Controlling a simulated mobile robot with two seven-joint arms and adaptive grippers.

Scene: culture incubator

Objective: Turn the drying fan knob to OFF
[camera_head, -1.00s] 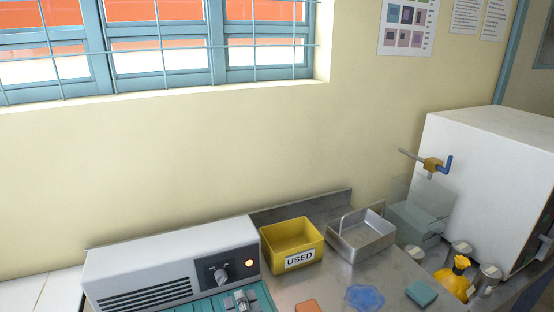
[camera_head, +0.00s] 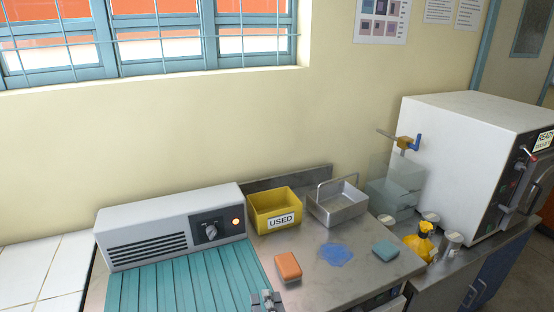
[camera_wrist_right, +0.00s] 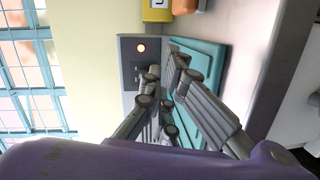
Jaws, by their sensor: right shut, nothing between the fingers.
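The drying fan (camera_head: 165,232) is a grey-white box with a slotted vent, standing behind a teal ribbed mat. Its dark control panel (camera_head: 225,224) at the right end carries a grey knob (camera_head: 211,231) and a lit orange lamp (camera_head: 236,221). The knob's exact setting is too small to read. My right gripper (camera_head: 266,301) shows at the bottom edge, in front of and below the knob, apart from it. In the right wrist view its shut, empty fingers (camera_wrist_right: 174,75) cover much of the panel's lower part beside the lamp (camera_wrist_right: 141,48). My left gripper is not in view.
A yellow bin marked USED (camera_head: 274,211) and a metal basket (camera_head: 338,205) stand right of the fan. An orange block (camera_head: 288,267), a blue spill (camera_head: 336,254) and a teal block (camera_head: 385,249) lie on the steel counter.

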